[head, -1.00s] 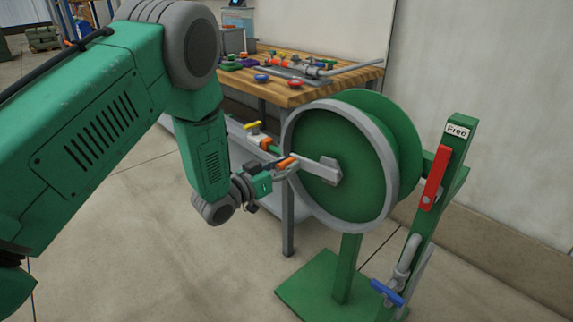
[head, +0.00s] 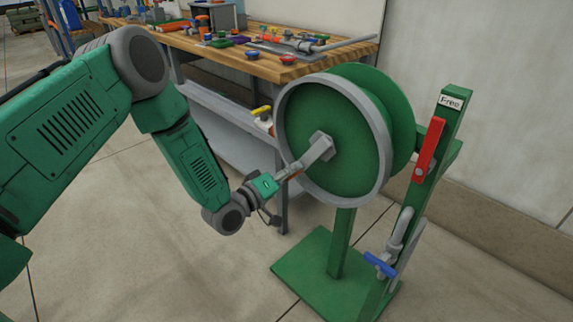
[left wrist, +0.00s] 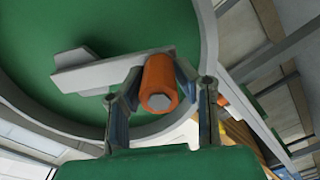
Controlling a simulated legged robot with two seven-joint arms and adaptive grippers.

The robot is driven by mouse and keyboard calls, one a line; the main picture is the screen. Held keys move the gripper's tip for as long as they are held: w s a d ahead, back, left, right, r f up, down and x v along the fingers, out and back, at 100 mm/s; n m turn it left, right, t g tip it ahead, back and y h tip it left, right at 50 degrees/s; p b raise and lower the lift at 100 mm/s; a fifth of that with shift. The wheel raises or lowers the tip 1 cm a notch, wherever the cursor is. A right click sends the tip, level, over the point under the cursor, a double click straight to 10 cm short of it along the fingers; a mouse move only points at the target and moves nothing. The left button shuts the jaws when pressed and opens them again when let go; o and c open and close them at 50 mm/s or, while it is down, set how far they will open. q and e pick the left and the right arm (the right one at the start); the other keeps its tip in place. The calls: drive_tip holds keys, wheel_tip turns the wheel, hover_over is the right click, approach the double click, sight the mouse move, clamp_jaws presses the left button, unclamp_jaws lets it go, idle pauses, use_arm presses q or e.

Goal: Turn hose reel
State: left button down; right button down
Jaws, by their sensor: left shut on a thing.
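The hose reel (head: 345,120) is a green drum with a grey rim on a green stand. Its grey crank arm (head: 318,151) runs from the hub down and left to an orange handle, mostly hidden by the gripper in the head view. My left gripper (head: 287,176) is at the crank's outer end. In the left wrist view the orange handle (left wrist: 160,82) sits between the fingers of my left gripper, which is shut on it. The grey crank arm (left wrist: 105,75) lies behind the handle. My right gripper is not in view.
A red lever (head: 430,150) is on the stand's post under a "Free" label (head: 451,102). A blue-handled valve (head: 380,264) sits lower on the post. A wooden-topped workbench (head: 270,63) with several parts stands behind. Floor (head: 150,250) at front left is clear.

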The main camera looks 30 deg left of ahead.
use_arm(q)
drive_tip(key=shift+s+d+f+n+b, duration=0.35)
drive_tip(key=shift+d+n, duration=0.45)
drive_tip(key=shift+n, duration=0.35)
drive_tip(key=shift+s+d+f+n+b, duration=0.3)
drive_tip(key=shift+d+f+n, duration=0.1)
drive_tip(key=shift+d+n, duration=0.6)
drive_tip(key=shift+s+d+f+n+b, duration=0.3)
drive_tip(key=shift+d+n, duration=0.35)
drive_tip(key=shift+n, duration=0.6)
drive_tip(key=shift+s+f, duration=0.1)
drive_tip(key=c, duration=1.3)
unclamp_jaws()
drive_tip(key=shift+o, duration=0.2)
drive_tip(key=v, duration=1.2)
